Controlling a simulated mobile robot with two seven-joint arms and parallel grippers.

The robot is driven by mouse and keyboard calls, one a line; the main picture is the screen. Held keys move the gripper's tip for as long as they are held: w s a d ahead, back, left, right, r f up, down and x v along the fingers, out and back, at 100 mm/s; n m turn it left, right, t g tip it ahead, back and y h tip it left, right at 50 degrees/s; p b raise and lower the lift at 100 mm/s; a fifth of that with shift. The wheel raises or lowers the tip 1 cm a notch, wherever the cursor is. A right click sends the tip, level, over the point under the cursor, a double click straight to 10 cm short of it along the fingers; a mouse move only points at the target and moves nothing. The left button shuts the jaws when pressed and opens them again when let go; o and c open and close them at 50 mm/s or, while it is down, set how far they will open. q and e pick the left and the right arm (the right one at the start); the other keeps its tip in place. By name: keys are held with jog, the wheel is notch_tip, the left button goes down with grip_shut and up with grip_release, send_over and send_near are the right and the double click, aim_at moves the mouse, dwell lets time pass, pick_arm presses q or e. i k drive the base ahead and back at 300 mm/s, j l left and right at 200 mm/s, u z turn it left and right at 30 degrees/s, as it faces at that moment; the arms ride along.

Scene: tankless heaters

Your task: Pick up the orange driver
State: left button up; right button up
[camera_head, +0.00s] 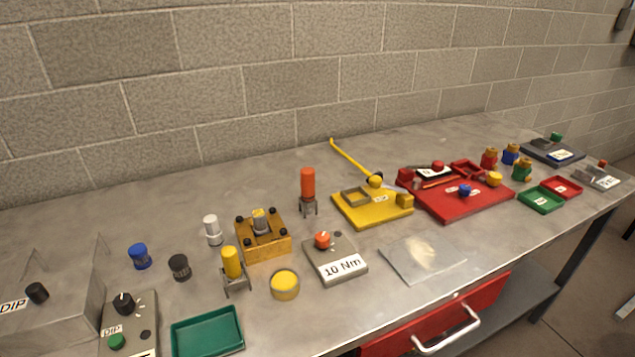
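The orange driver (308,184) stands upright in a small grey metal stand (309,208) near the middle of the table, toward the back. Its orange handle is fully visible; its lower end is hidden in the stand. Neither of my grippers shows in the head view.
A wooden block fixture (264,240) stands left of the driver, and a yellow driver (232,262) in its own stand is nearer the front. A grey 10 Nm box (336,262) lies in front, and a yellow plate (367,212) lies to the right. Bare table lies behind the driver.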

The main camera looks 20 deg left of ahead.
aim_at(307, 173)
jog(key=j+u, duration=0.15)
jog(key=u, duration=1)
